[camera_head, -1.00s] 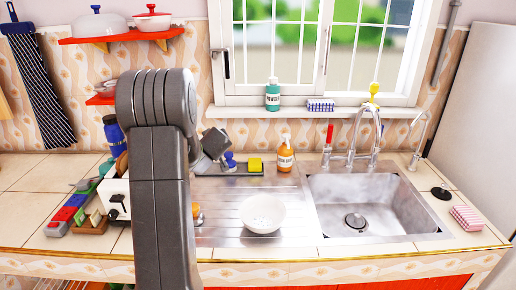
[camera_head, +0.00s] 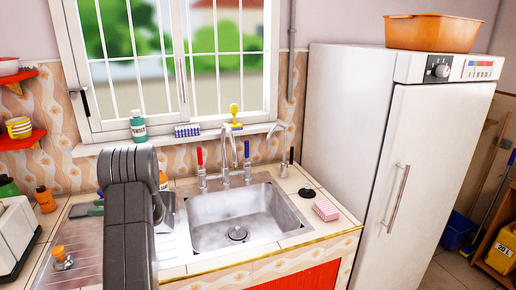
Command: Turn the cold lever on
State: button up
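The sink tap (camera_head: 226,160) stands behind the steel basin, with a curved spout. A lever with a red handle (camera_head: 200,156) is upright on its left. A lever with a blue handle (camera_head: 247,150), which looks like the cold one, is upright on its right. My arm rises at the left front, and part of my gripper (camera_head: 160,207) shows just right of it, left of the basin and apart from both levers. The fingers are mostly hidden, so I cannot tell whether they are open or shut.
The basin (camera_head: 238,218) looks empty. A pink sponge (camera_head: 325,209) and a black plug (camera_head: 307,194) lie right of it, with a separate small tap (camera_head: 284,150) behind. A white fridge (camera_head: 400,150) stands at the right. The window sill holds a green bottle (camera_head: 138,126).

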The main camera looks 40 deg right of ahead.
aim_at(247, 162)
jog(key=l+z, duration=0.35)
jog(key=l, duration=0.25)
jog(key=l+z, duration=0.3)
jog(key=l, duration=0.3)
jog(key=i+l, duration=0.15)
jog(key=l, duration=0.15)
jog(key=i+l, duration=0.15)
jog(key=l, duration=0.2)
jog(key=i+l+z, duration=0.1)
jog(key=i+l, duration=0.1)
jog(key=l, duration=0.1)
